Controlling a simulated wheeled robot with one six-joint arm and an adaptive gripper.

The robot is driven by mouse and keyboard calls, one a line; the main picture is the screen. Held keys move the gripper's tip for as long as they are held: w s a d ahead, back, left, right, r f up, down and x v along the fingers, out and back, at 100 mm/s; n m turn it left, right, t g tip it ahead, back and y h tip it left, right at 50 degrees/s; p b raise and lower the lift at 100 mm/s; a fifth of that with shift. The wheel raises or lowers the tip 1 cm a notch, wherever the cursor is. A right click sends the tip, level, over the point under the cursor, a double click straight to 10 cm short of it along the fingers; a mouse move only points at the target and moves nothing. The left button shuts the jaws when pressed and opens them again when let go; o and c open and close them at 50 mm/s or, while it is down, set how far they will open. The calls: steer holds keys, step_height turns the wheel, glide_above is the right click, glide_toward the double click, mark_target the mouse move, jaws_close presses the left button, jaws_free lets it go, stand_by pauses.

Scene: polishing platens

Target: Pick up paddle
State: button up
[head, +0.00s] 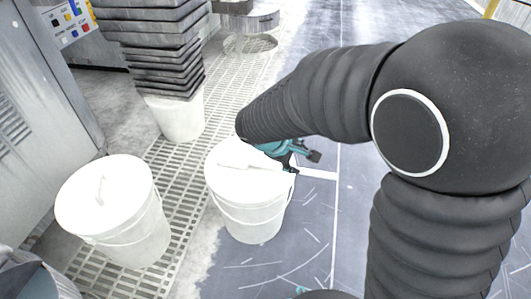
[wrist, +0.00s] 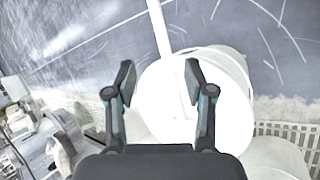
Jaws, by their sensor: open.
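The paddle is white and long. It lies across the white bucket (head: 250,205) in the middle of the head view, with its shaft (head: 318,175) sticking out past the rim to the right. In the wrist view the paddle (wrist: 161,30) runs from the top edge down over the bucket (wrist: 232,95). My gripper (wrist: 159,74) is open, with one finger on each side of the shaft in that picture; I cannot tell its height above it. In the head view my gripper (head: 298,154) is just above the bucket, partly hidden by my arm.
Behind, a stack of dark trays (head: 155,45) rests on a white bucket (head: 178,117). A grey cabinet (head: 45,110) stands at the left. The dark floor (head: 265,265) in front is clear.

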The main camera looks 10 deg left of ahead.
steer(key=w+a+f+n, duration=0.1)
steer(key=a+f+n, duration=0.15)
steer(key=a, duration=0.25)
glide_above(278, 167)
steer(key=s+d, duration=0.3)
steer(key=d, duration=0.1)
steer(key=shift+t, duration=0.4)
step_height(278, 167, down, 7)
steer(key=shift+w+r, duration=0.1)
steer(key=shift+s+b+x, duration=0.2)
steer(key=shift+b+x, duration=0.3)
steer(key=shift+x, duration=2.15)
jaws_close()
